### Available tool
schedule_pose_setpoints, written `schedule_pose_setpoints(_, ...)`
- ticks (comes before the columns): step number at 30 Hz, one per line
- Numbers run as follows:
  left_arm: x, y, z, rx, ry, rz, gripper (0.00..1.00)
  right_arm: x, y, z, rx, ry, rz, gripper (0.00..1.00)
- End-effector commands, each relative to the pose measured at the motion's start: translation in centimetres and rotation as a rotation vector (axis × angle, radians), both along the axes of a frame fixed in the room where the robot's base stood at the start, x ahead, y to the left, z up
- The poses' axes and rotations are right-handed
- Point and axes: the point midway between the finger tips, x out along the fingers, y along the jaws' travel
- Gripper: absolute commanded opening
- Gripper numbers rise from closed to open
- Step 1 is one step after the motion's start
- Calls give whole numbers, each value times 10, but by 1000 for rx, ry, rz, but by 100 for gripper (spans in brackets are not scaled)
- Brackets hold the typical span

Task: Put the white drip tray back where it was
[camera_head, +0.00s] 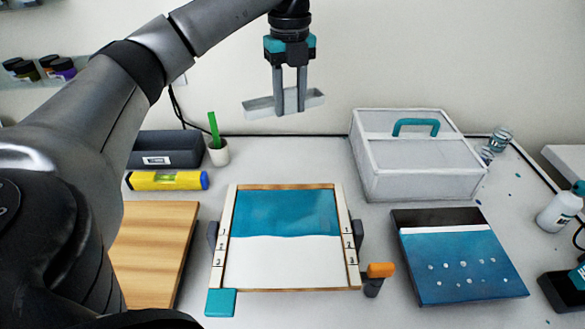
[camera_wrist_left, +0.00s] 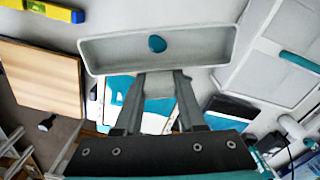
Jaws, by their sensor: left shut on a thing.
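The white drip tray (camera_head: 262,106) is a long, shallow trough, held in the air above the back part of the table. My left gripper (camera_head: 290,106) points down and is shut on the tray near its middle. In the left wrist view the tray (camera_wrist_left: 105,52) shows its open inside, with a round teal spot on its floor, and the fingers (camera_wrist_left: 158,78) meet its near long wall. The tray is clear of the table and looks slightly tilted in the head view. My right gripper is in neither view.
Below stands a wooden-framed panel (camera_head: 287,262), part teal, part white, with numbered side strips. A lidded clear box (camera_head: 415,165) is behind right, a blue panel (camera_head: 465,270) at right. A yellow level (camera_head: 165,180), green-handled cup (camera_head: 218,152) and wooden board (camera_head: 150,250) are left.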

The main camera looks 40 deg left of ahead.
Motion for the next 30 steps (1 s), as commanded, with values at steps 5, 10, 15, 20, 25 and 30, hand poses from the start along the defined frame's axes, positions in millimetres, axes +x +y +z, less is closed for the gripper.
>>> schedule_pose_setpoints(5, 0, 5, -23, 2, 4, 14, 0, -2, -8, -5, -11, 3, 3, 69)
schedule_pose_setpoints(10, -1, 5, -69, 1, 6, 13, 0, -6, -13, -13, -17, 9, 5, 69)
schedule_pose_setpoints(15, -1, 4, -114, 1, 5, 13, 0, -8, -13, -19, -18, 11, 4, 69)
schedule_pose_setpoints(20, 0, 4, -145, 0, 1, 13, 0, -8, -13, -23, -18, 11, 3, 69)
schedule_pose_setpoints(25, 0, 4, -158, 0, 0, 13, 0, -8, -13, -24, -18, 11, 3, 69)
schedule_pose_setpoints(30, 0, 4, -176, 0, 2, 13, 0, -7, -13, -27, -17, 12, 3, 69)
